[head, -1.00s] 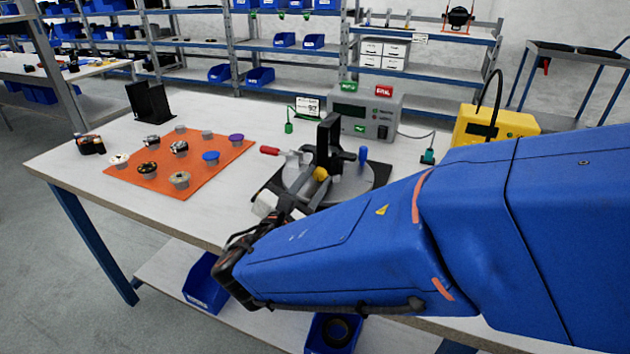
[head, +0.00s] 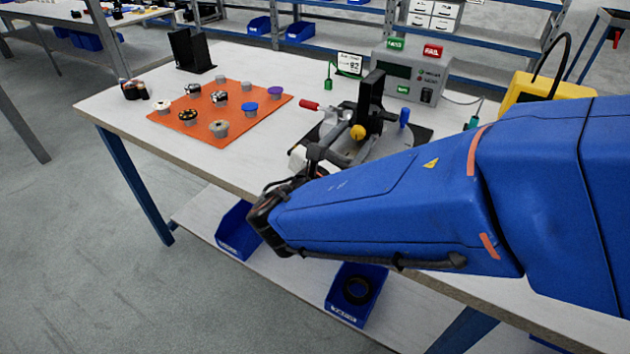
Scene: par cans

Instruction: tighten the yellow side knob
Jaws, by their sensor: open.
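The yellow side knob (head: 357,132) is a small round knob on the near side of a dark clamp fixture (head: 370,104) on the bench. The fixture has an upright black post, a red-tipped handle on its left and a blue knob on its right. My gripper (head: 322,153) is open, just left of and a little nearer than the yellow knob. Its fingers are small and partly merged with the dark fixture, and I cannot tell whether they touch it. My blue arm hides the near right part of the fixture.
An orange mat (head: 203,131) with several knob-like parts lies on the left of the bench (head: 130,107). A grey tester box (head: 402,68) with PASS and FAIL signs stands behind the fixture, and a yellow case (head: 548,88) to the right. Blue bins (head: 243,232) sit on the lower shelf.

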